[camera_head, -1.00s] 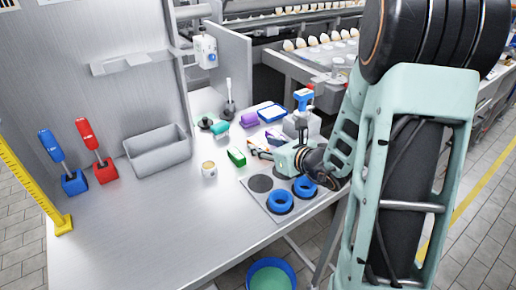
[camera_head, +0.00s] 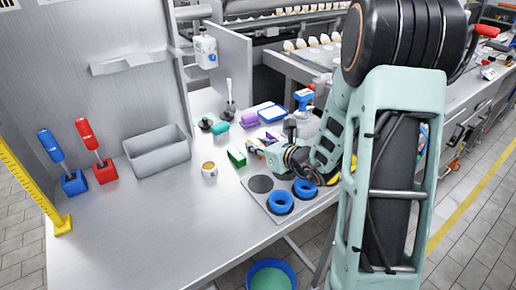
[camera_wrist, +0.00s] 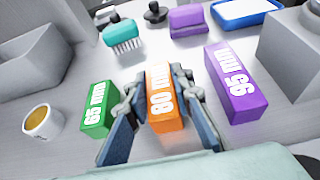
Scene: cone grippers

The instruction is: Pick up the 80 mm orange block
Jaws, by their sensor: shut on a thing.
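The orange block (camera_wrist: 161,98), marked "80 mm", stands between the two fingers of my gripper (camera_wrist: 157,110) in the wrist view. The fingers touch its left and right sides, and my gripper is shut on it. Whether the block is off the table cannot be told. In the head view my gripper (camera_head: 256,148) is low over the table and my arm hides most of the orange block. The green block (camera_wrist: 98,108), marked "65 mm", is just left of the fingers. The purple block (camera_wrist: 235,84), marked "95 mm", is to the right, apart from the fingers.
A small cup (camera_head: 209,169) and a grey bin (camera_head: 157,153) stand to the left. A plate with blue rings (camera_head: 281,201) lies in front. A teal brush (camera_wrist: 123,36), another purple item (camera_wrist: 188,22) and a blue-rimmed tray (camera_wrist: 248,12) are behind. The front left table is clear.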

